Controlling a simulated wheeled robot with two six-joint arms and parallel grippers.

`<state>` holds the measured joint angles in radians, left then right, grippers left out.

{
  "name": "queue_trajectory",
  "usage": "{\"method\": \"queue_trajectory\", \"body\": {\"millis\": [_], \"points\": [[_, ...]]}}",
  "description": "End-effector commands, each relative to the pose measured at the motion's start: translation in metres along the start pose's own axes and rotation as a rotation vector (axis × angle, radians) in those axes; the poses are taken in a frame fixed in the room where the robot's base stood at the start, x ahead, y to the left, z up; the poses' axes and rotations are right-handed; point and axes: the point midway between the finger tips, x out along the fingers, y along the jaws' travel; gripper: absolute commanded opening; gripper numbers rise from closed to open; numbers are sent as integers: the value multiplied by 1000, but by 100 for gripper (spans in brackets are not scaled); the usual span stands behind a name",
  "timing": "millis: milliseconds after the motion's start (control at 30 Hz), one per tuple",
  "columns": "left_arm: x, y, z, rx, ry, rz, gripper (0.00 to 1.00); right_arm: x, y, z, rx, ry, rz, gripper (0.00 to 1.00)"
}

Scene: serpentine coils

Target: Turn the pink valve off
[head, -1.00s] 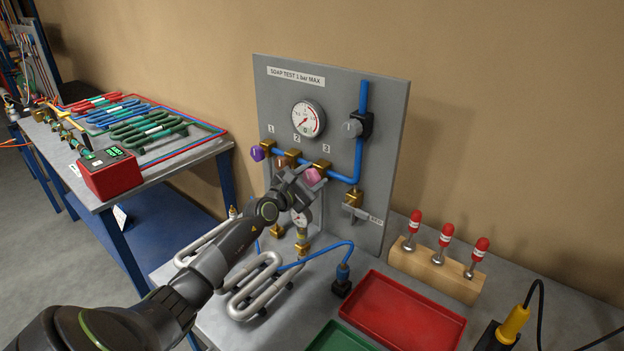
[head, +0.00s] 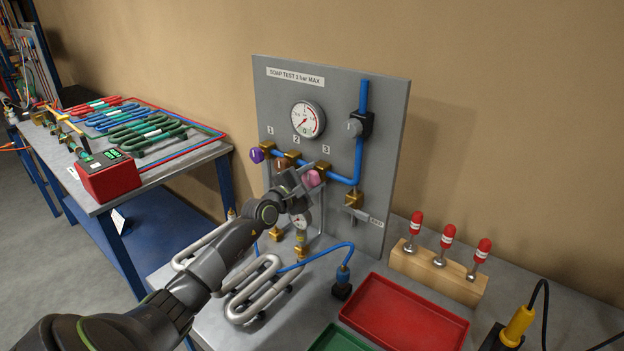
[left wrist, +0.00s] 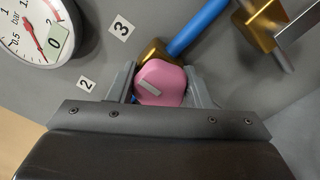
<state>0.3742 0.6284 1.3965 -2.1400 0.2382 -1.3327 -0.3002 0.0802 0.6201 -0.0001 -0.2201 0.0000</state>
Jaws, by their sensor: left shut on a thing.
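The pink valve knob (head: 313,178) sits on the third brass fitting of the blue pipe, below the label 3 on the grey test panel (head: 384,110). My left gripper (head: 308,180) reaches up to it from the lower left and partly hides it. In the left wrist view the pink knob (left wrist: 163,76) lies between the two fingers of my left gripper (left wrist: 161,85), which are shut on it. A pale bar mark on the knob's face lies slanted. The brass fitting (left wrist: 151,52) shows behind it. My right gripper is not in view.
A purple knob (head: 256,155) and an orange-brown knob (head: 281,163) sit left along the same pipe. A gauge (head: 307,119) is above. Silver coils (head: 255,290), a red tray (head: 405,315) and a wooden block with red-topped tools (head: 437,273) stand on the bench.

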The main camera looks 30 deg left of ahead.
Motion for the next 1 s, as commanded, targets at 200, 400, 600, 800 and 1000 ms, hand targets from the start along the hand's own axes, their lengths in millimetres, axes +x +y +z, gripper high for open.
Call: {"method": "queue_trajectory", "body": {"millis": [200, 400, 600, 800, 1000], "points": [[0, -1, -1, 5, 3, -3, 22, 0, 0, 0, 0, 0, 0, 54], [0, -1, -1, 3, 2, -2, 67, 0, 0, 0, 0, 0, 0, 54], [0, 0, 0, 2, 1, 0, 67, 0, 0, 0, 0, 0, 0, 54], [-7, 1, 0, 3, 1, -1, 67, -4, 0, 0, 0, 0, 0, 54], [-36, 2, 0, 5, 2, -3, 67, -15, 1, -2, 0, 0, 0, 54]]}}
